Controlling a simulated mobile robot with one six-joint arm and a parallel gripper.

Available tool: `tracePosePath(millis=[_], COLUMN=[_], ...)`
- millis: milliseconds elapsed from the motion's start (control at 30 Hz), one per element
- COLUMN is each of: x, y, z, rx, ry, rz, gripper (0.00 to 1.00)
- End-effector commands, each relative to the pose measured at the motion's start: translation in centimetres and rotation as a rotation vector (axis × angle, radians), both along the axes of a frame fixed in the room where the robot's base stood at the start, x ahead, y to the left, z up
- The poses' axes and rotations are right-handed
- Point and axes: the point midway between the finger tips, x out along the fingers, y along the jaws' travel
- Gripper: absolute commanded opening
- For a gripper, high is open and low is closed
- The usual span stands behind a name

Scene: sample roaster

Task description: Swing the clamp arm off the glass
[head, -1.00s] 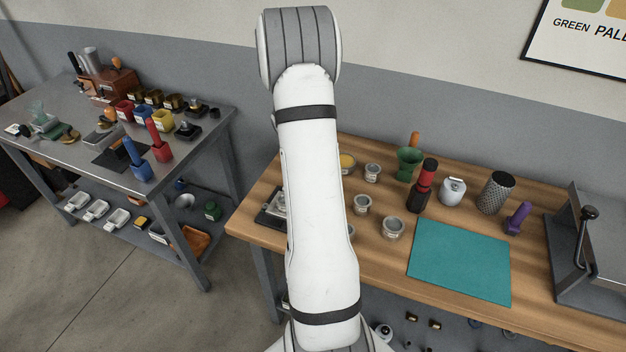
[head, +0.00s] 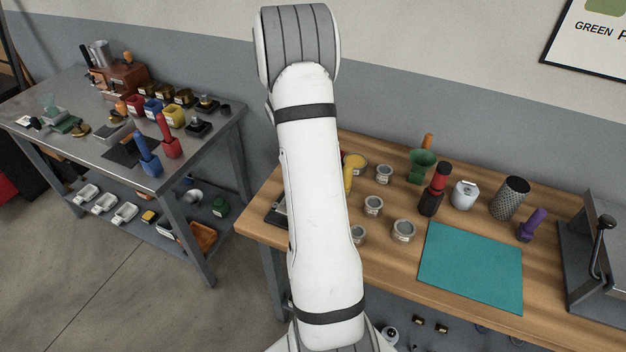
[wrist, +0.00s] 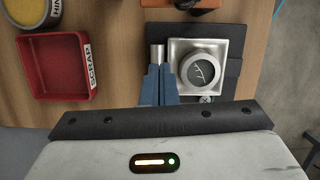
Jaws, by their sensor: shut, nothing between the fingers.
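My gripper (wrist: 158,72) shows in the wrist view as blue fingers shut together with nothing between them. A short silver cylinder (wrist: 158,54) is just past the fingertips; I cannot tell if they touch. To their right is a square silver device (wrist: 181,48) with a round dark glass face (wrist: 201,70), on a dark plate (wrist: 234,68). I cannot make out which part is the clamp arm. In the head view my arm hides the gripper and most of the wooden table's left end; a clear glass-like piece (head: 47,103) stands on the far-left metal bench.
An orange-brown object (wrist: 190,3) is beyond the device. The table edge is to the right. Small tins (head: 373,205) and a teal mat (head: 470,265) lie on the wooden table.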

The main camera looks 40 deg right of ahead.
Motion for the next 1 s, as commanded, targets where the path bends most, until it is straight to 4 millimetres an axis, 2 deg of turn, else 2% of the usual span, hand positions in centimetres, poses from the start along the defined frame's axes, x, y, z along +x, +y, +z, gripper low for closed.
tracePosePath(millis=[33,200,400,567,1000], x=[0.4,1.1,1.6,1.7,1.7], y=[0.0,0.4,0.7,0.8,0.8], z=[1.3,4.8,7.2,7.9,7.9], rx=[-0.004,-0.003,0.0,0.0,0.0], ry=[-0.007,-0.005,-0.002,-0.002,-0.001], rz=[0.0,-0.001,-0.001,-0.001,-0.001], gripper=[0.0,0.0,0.0,0.0,0.0])
